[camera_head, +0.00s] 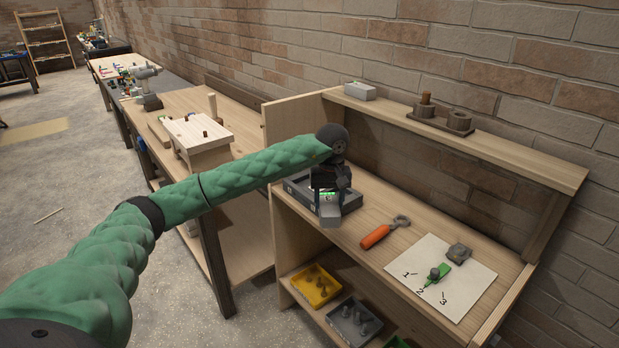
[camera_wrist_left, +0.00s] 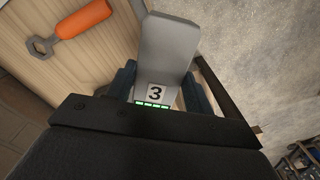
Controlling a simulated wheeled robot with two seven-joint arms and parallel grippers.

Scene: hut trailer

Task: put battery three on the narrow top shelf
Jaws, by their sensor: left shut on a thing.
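My left gripper (camera_head: 331,180) is shut on battery three (camera_wrist_left: 166,45), a grey block with a "3" label and a row of green lights. In the head view the battery (camera_head: 330,211) hangs below the fingers, over or beside a dark grey tray (camera_head: 302,188) on the bench; I cannot tell whether they touch. The arm and gripper hide part of the tray. The narrow top shelf (camera_head: 520,158) runs along the brick wall, above and behind the gripper. My right gripper is not in view.
The shelf holds a small grey box (camera_head: 360,91) at its left and a wooden holder (camera_head: 439,120) with round pieces; its right part is bare. On the bench lie an orange-handled wrench (camera_head: 377,236) and a numbered white sheet (camera_head: 463,290). A side panel (camera_head: 292,118) stands left of the shelf.

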